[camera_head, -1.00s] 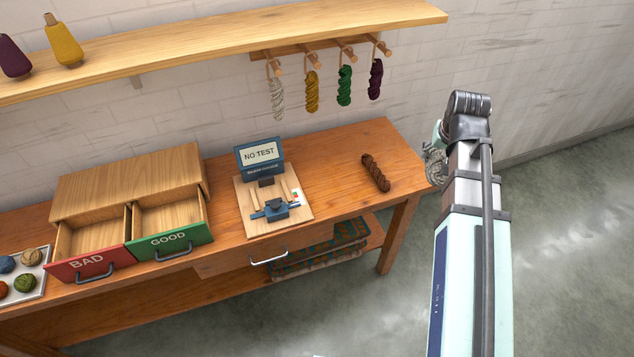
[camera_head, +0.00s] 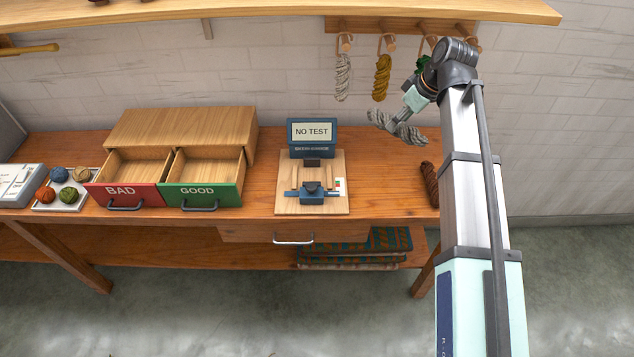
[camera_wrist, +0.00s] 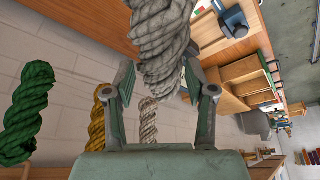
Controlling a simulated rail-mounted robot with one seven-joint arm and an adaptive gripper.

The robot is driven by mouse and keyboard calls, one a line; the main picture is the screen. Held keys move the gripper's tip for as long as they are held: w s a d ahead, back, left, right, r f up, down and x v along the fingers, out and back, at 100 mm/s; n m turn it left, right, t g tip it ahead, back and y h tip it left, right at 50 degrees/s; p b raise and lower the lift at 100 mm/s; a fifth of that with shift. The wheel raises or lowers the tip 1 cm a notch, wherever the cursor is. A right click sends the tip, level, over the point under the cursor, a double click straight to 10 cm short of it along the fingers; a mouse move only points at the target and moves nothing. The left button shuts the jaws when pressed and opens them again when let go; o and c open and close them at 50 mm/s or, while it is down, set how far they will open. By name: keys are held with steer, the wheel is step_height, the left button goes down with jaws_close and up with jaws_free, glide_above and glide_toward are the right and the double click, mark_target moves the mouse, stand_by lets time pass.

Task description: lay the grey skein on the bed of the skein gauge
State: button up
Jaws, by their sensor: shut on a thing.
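My gripper (camera_head: 407,112) is shut on the grey skein (camera_head: 382,122), a twisted grey hank held in the air in front of the wall, above the right part of the bench. In the wrist view the grey skein (camera_wrist: 163,40) sits between the two fingers. The skein gauge (camera_head: 312,183) stands on the bench, left of and below my gripper. It has a wooden board, a blue bed with a carriage (camera_head: 313,192) and a screen (camera_head: 312,132) that reads "NO TEST". The bed holds no skein.
A brown skein (camera_head: 430,183) lies on the bench right of the gauge, partly behind my arm. Open BAD (camera_head: 127,195) and GOOD (camera_head: 200,194) drawers stand left. Pale (camera_head: 343,78) and yellow (camera_head: 382,78) skeins hang from pegs behind; a green one shows beside my gripper.

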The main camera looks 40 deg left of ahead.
steer(key=s+a+n+g+b, duration=0.2)
steer(key=s+a+n, duration=0.25)
steer(key=a, duration=0.45)
steer(key=s+a+n+g+b, duration=0.1)
steer(key=s+a+n, duration=0.4)
steer(key=a, duration=0.5)
steer(key=p, duration=0.4)
glide_above(314, 178)
steer(key=shift+m+h, duration=0.35)
steer(key=shift+h, duration=0.05)
step_height(314, 178, down, 19)
steer(key=shift+f, duration=0.15)
steer(key=shift+f, duration=0.15)
steer(key=o, duration=1.1)
steer(key=shift+o, duration=0.2)
